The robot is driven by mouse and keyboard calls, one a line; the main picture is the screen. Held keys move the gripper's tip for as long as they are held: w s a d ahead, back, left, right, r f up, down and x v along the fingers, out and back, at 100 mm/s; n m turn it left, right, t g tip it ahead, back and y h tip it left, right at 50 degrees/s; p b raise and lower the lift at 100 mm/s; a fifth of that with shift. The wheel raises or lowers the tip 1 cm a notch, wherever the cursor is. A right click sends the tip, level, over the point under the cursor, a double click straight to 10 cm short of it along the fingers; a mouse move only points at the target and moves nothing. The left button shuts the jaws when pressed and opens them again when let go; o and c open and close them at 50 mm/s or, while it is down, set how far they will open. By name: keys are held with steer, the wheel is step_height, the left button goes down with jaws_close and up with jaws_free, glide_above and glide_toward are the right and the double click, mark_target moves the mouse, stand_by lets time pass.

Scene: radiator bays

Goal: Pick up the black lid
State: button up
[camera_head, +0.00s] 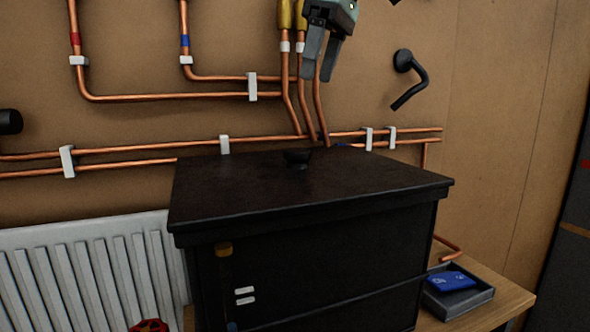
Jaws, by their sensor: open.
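A black cabinet (310,270) stands in the middle, with a flat, slightly overhanging black top (350,185). A small black round piece (298,156), wider at its upper rim, sits near the back edge of this top. It looks like a small lid or a knob; I cannot tell whether it is loose or part of the top. My gripper (319,78) is in the upper middle, fingers pointing down, open and empty. It appears above and slightly right of the round piece, clear of the cabinet top.
Copper pipes (170,97) in white clips run along the brown wall behind. A black bent handle-like fitting (412,80) is at the upper right. A white radiator (95,275) stands left of the cabinet. A grey tray (462,302) with a blue item (451,281) lies on a wooden surface at the right.

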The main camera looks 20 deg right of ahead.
glide_above(297, 150)
steer(key=s+d, duration=0.1)
step_height(297, 150, down, 8)
steer(key=shift+s+d+r+p, duration=0.1)
steer(key=shift+p, duration=0.35)
steer(key=shift+p+x, duration=1.1)
steer(key=shift+x, duration=1.6)
steer(key=shift+c, duration=0.3)
steer(key=c, duration=1.3)
steer(key=shift+r, duration=0.1)
